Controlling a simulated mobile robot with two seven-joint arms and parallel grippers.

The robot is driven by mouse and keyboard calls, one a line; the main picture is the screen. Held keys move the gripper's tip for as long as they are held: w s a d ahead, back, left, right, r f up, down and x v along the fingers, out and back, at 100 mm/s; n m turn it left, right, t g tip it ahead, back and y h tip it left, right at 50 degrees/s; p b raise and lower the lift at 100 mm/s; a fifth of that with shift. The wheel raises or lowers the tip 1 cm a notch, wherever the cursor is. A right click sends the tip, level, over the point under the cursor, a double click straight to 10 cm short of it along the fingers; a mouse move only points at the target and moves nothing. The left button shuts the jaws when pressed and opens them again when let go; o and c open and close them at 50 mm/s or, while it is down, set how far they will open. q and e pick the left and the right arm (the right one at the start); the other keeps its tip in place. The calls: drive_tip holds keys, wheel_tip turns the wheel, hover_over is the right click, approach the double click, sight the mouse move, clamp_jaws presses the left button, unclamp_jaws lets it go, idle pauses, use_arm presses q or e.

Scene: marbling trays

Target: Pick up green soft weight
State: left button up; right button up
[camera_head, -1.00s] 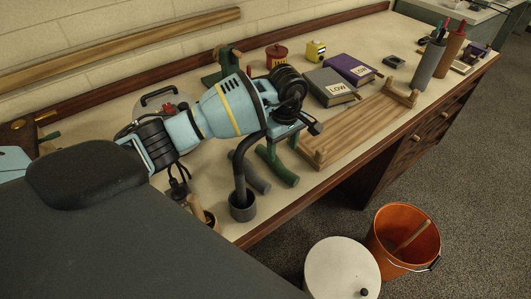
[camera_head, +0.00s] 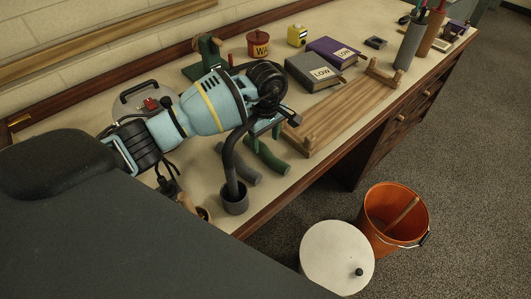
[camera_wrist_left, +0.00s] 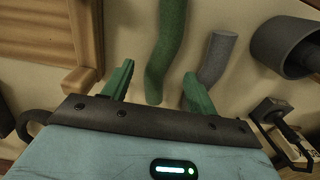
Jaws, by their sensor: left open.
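The green soft weight (camera_head: 268,158) is a bent green roll lying on the bench, near its front edge. In the left wrist view it (camera_wrist_left: 166,45) runs down from the top edge to between my finger tips. My left gripper (camera_head: 264,134) is over the weight's far end, which it partly hides in the head view. The wrist view shows its two green fingers (camera_wrist_left: 158,88) apart, one on each side of the weight's near end. The gap in height between fingers and weight is hard to judge. My right gripper is not in view.
A similar grey roll (camera_head: 240,166) lies close beside the green one. A grey cup (camera_head: 234,202) stands left of them, a slatted wooden rack (camera_head: 345,103) right. Two books (camera_head: 313,72) lie behind the rack. An orange bucket (camera_head: 374,218) and a white-lidded bin (camera_head: 335,250) stand below the bench.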

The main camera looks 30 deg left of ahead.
sight(266, 150)
use_arm(q)
drive_tip(key=shift+s+d+f, duration=0.1)
drive_tip(key=shift+f, duration=2.25)
drive_tip(key=shift+c, duration=0.5)
clamp_jaws()
